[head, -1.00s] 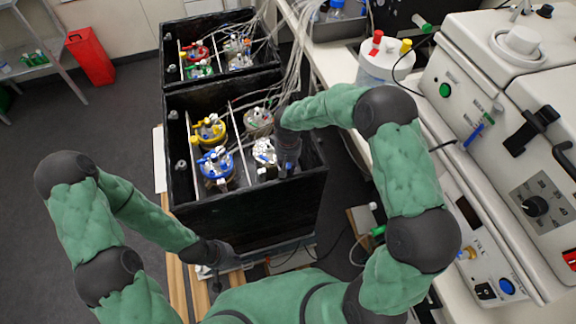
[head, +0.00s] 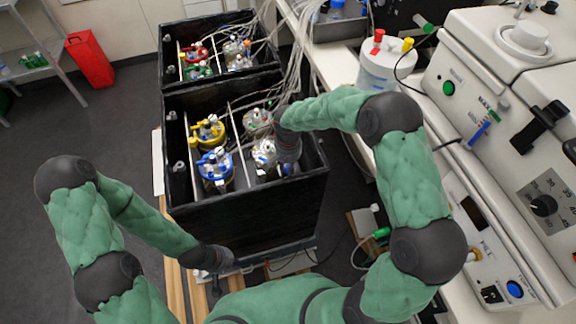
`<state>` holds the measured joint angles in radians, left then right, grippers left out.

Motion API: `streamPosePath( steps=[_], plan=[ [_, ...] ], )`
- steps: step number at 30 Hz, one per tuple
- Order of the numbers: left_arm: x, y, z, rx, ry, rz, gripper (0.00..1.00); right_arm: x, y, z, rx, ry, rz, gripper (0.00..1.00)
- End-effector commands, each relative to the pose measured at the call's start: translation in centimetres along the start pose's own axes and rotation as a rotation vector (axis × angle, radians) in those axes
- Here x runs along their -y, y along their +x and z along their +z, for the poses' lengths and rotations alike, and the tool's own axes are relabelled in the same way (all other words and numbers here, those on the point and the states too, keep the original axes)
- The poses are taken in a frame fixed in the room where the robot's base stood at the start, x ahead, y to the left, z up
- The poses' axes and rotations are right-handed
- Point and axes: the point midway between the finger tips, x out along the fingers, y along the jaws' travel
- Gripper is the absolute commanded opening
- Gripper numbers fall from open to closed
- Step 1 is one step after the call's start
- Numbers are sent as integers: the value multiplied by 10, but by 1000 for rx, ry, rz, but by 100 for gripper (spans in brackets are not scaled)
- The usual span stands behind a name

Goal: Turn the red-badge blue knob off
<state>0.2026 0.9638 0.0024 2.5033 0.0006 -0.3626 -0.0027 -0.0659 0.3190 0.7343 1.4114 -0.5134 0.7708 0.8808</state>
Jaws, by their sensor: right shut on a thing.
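My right gripper (head: 287,168) reaches down into the near black box (head: 240,215), at its right front, beside a clear vessel with a white top (head: 264,152). It is shut on a small blue knob (head: 290,170), mostly hidden by the fingers. I cannot make out a red badge on it. My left gripper (head: 222,262) hangs low in front of the box, clear of the vessels; its fingers are too dark and small to read.
The near box also holds a yellow-topped vessel (head: 208,132) and a blue-ringed vessel (head: 215,168) left of a thin divider. A second black box (head: 220,85) stands behind. Tubes (head: 292,60) run from the boxes. A bench with white machines (head: 500,110) is at the right.

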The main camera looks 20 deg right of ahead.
Motion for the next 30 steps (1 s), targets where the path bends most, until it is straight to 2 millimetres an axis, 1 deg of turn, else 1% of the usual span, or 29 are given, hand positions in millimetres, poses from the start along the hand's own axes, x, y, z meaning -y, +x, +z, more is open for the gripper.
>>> streamPosePath(
  steps=[11,12,14,25,28,30],
  plan=[
    [0,0,0,0,0,0,0,1,-1,-2,-6,6,-4,0],
    [0,0,0,0,0,0,0,1,-1,-2,-6,6,-4,37],
    [0,0,0,0,0,0,0,1,-1,-2,-5,5,-4,52],
    [0,0,0,0,0,0,0,0,-3,-1,-3,4,-2,52],
    [0,0,0,0,0,0,0,0,-10,-2,-5,3,-3,52],
    [0,0,0,0,0,0,0,0,-20,-2,-6,3,-3,52]
  ],
)
